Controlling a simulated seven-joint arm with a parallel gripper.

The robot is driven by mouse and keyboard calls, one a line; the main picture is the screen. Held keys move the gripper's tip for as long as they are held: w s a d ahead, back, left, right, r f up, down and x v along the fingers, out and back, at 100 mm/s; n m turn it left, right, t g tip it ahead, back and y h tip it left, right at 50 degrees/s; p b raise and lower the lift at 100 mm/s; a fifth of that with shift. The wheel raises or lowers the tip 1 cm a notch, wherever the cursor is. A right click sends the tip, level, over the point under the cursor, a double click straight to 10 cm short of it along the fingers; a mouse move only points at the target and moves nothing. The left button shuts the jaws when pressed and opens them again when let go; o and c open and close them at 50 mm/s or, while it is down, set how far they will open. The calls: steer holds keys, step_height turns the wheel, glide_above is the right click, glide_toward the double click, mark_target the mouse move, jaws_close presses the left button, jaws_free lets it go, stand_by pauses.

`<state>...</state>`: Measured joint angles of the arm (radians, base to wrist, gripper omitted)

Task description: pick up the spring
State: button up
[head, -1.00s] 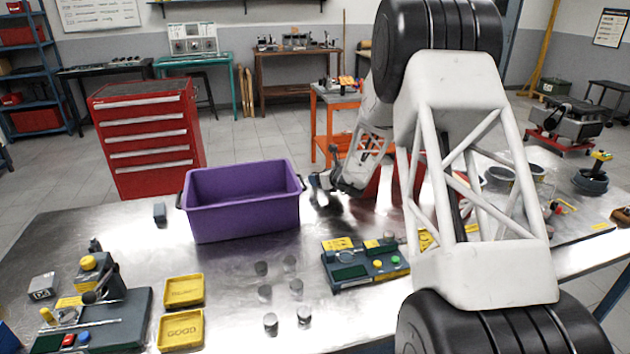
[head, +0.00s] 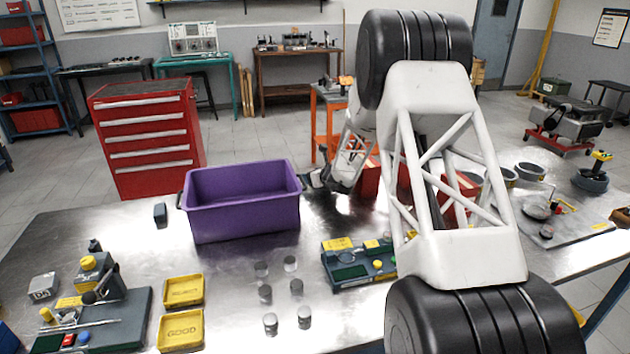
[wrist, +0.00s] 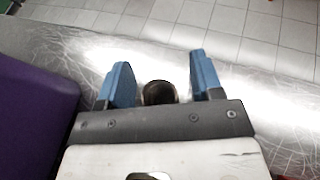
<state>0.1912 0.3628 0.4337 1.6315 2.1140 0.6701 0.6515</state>
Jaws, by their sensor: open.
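Several small silvery cylinders, one of them near the front (head: 270,323), stand on the metal table in front of the purple bin; they are too small to tell whether they are springs. My gripper (head: 316,179) is just right of the bin in the head view, partly hidden by the bin and my arm. In the wrist view its two blue fingers (wrist: 160,84) are apart. A dark round thing with a pale rim (wrist: 158,93) shows between them, near the palm. I cannot tell whether it is the spring or whether the fingers touch it.
The purple bin (head: 243,215) stands close left of my gripper, also at the wrist view's left edge (wrist: 35,125). A dark green fixture (head: 358,272) lies front right of it. Two yellow trays (head: 182,305) and another fixture (head: 125,315) are front left.

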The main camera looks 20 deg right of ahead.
steer(key=c, duration=1)
steer(key=shift+r, duration=0.1)
steer(key=shift+r, duration=4.95)
